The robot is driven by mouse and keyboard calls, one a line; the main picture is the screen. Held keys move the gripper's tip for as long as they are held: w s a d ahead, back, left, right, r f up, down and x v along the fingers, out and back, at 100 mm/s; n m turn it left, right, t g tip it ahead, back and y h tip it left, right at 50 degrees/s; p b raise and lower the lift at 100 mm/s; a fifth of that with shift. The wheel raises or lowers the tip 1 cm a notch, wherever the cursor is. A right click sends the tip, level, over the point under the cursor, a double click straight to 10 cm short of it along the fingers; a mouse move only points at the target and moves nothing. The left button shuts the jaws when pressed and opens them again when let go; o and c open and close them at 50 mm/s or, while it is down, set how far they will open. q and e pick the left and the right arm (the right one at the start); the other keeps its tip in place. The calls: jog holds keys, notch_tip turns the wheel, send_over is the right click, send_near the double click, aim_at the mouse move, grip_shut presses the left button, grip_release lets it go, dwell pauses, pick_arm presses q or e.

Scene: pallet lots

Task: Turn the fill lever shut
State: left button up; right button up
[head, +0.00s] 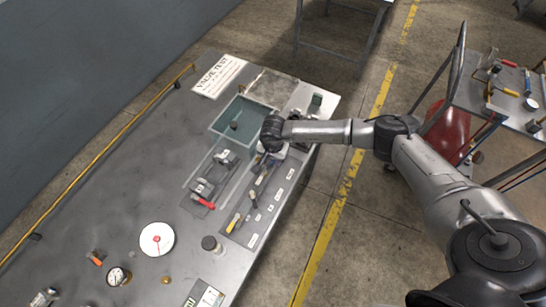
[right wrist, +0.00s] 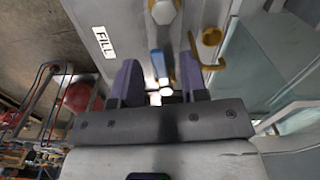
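The blue fill lever (right wrist: 158,64) shows in the right wrist view beside a white FILL label (right wrist: 103,42) on a grey panel. My right gripper (right wrist: 158,70) is open, with one purple finger on each side of the lever and gaps between. I cannot tell how deep the lever sits between the fingers. In the head view my right gripper (head: 268,145) is at the far right part of the bench, beside a teal tank; its fingers and the lever are hidden there. My left gripper is out of view.
The teal tank (head: 222,122) stands close to my right gripper. A brass hook (right wrist: 208,50) is right of the lever. A wheeled cart (head: 470,95) stands at right.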

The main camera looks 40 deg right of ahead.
jog(key=shift+c, duration=0.5)
grip_shut()
jog(key=shift+w+a+f+m+b, duration=0.1)
jog(key=shift+w+f+m+b, duration=0.1)
jog(key=shift+m+b, duration=0.3)
jog(key=shift+w+r+m, duration=0.1)
jog(key=shift+r+m, duration=0.05)
jog(key=shift+m, duration=0.25)
jog(key=shift+o, duration=0.5)
grip_release()
